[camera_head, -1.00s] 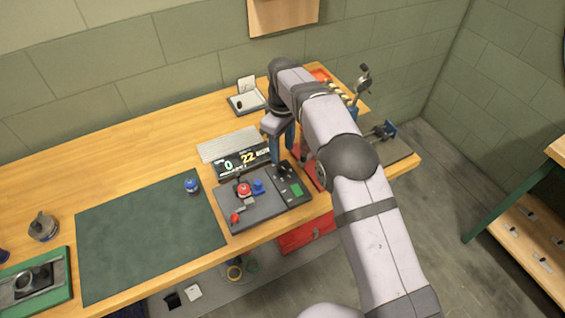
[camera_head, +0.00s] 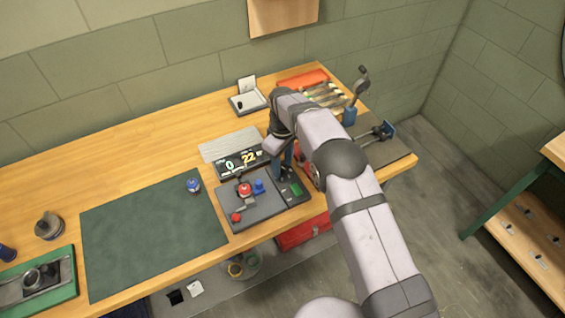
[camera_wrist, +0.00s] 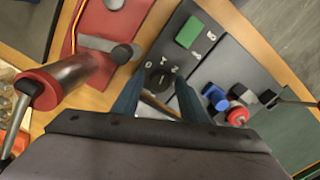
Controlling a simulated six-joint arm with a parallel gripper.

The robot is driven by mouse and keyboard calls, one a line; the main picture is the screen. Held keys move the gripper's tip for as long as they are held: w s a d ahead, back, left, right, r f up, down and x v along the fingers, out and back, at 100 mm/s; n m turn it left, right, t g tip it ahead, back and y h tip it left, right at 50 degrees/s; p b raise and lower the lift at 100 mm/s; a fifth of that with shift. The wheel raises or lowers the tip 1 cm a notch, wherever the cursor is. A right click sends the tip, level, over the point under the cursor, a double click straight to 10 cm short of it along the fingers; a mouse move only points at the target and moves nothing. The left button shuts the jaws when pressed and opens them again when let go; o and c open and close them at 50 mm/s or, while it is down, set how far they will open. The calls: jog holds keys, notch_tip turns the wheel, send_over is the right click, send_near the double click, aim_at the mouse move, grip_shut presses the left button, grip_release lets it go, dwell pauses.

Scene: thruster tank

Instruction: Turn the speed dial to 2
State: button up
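The speed dial (camera_wrist: 160,79) is a small round black knob on the dark control panel (camera_wrist: 225,70), with pale digits printed around it in the wrist view. My gripper (camera_wrist: 158,78) is open, with one blue finger on each side of the dial. I see gaps between the fingers and the knob, and cannot tell the exact height of the tips. In the head view my gripper (camera_head: 282,174) points down at the right part of the panel (camera_head: 262,208) and hides the dial. The display (camera_head: 240,162) behind the panel reads 0 and 22.
A green button (camera_head: 296,189) sits on the panel near the dial. A red knob (camera_head: 244,190) and a blue knob (camera_head: 258,186) stand to its left.

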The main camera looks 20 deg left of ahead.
jog(key=c, duration=0.8)
jog(key=shift+m+b, duration=0.3)
jog(key=shift+m, duration=0.1)
jog(key=m+b, duration=0.1)
jog(key=m, duration=0.1)
jog(key=shift+a+m, duration=0.1)
jog(key=shift+m, duration=0.2)
jog(key=shift+r+m+b, duration=0.1)
jog(key=shift+m+b, duration=0.35)
jog(key=shift+m, duration=1.55)
jog(key=o, duration=1)
